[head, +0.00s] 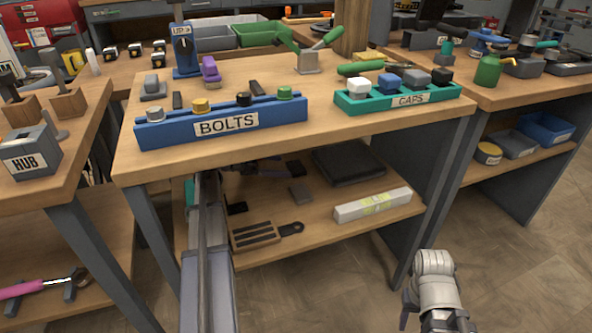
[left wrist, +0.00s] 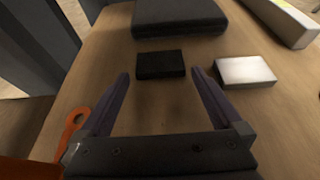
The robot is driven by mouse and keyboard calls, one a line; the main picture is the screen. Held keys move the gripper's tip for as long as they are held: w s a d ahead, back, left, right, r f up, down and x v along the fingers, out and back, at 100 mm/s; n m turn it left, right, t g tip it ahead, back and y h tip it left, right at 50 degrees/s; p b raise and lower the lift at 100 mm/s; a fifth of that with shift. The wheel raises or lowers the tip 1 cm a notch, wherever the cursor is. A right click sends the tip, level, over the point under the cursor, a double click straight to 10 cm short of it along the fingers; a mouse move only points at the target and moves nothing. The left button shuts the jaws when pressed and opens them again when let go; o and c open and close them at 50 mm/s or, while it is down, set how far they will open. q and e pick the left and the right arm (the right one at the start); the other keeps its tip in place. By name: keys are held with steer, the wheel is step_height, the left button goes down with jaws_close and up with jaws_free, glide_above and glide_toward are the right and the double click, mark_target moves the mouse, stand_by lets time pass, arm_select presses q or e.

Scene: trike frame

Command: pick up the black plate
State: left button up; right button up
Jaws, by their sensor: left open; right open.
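The black plate (left wrist: 161,64) is a small flat dark rectangle on the lower wooden shelf. In the left wrist view it lies ahead of my left gripper (left wrist: 160,80), roughly centred between the two spread fingertips. The gripper is open and empty. In the head view, my left gripper (head: 262,167) reaches under the tabletop, and the black plate (head: 295,169) lies just right of it. A grey plate (left wrist: 245,71) lies right of the black one, apart from it. My right gripper (head: 407,305) hangs low over the floor, only partly visible, away from the shelf.
A large dark box (head: 348,163) lies behind the plates. A whitish bar (head: 372,205) lies at the shelf's right front. A slotted wooden block (head: 255,236) sits at the front. The tabletop (head: 290,130) overhangs the shelf. An orange ringed part (left wrist: 75,125) is near my left gripper.

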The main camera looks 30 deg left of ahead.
mark_target(296, 167)
arm_select(q)
steer(key=b+x, duration=0.1)
steer(key=x, duration=0.3)
steer(key=shift+w+d, duration=0.2)
steer(key=shift+w, duration=0.05)
steer(key=shift+c, duration=0.4)
steer(key=c, duration=1.5)
